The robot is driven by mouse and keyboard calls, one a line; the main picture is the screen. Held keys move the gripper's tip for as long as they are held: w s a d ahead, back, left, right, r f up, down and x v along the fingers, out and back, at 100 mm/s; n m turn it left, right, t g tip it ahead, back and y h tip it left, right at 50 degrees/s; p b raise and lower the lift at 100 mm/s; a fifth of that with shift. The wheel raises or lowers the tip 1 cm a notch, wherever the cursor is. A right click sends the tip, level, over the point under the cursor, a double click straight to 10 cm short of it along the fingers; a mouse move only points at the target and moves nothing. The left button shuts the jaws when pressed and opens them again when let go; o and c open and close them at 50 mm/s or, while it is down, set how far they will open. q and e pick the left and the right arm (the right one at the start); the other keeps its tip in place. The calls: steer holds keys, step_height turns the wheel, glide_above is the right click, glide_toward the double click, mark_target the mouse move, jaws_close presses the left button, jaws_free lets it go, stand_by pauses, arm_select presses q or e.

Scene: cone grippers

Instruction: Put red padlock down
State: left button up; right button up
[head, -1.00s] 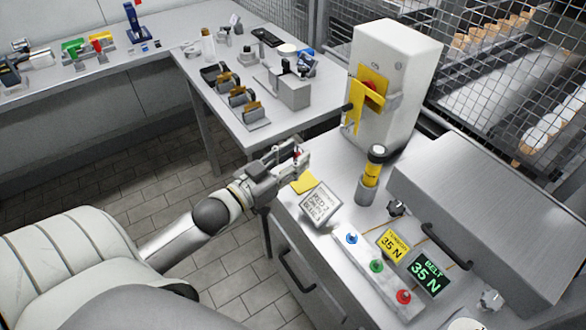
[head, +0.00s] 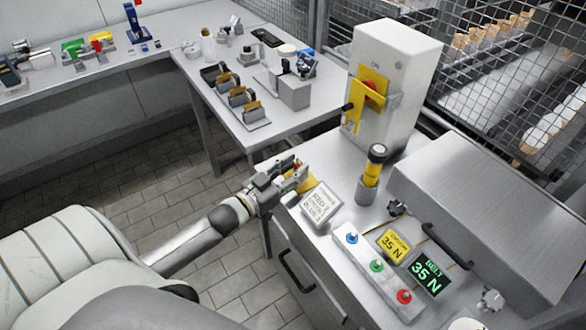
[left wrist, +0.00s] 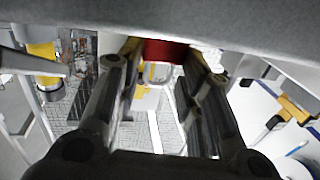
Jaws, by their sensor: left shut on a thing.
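The red padlock (left wrist: 166,51) shows in the left wrist view as a red body with a pale metal shackle, between the two fingers of my left gripper (left wrist: 165,75). In the head view my left gripper (head: 297,178) is shut on it at the near left corner of the grey counter (head: 327,232). Only a small bit of red shows there, as the fingers hide most of the padlock. I cannot tell whether the padlock touches the counter. My right gripper is not in view.
A yellow patch (head: 307,184) lies beside the gripper. A tilted label plate (head: 321,204), a button strip (head: 376,266) and a yellow-banded post (head: 372,170) stand to the right. A switch cabinet (head: 408,75) with a yellow lever rises behind.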

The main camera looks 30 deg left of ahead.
arm_select(q)
steer(key=o, duration=1)
steer(key=shift+f, duration=0.15)
steer(key=shift+o, duration=0.2)
steer(key=shift+r, duration=0.2)
steer(key=v, duration=1.2)
steer(key=shift+b, duration=0.35)
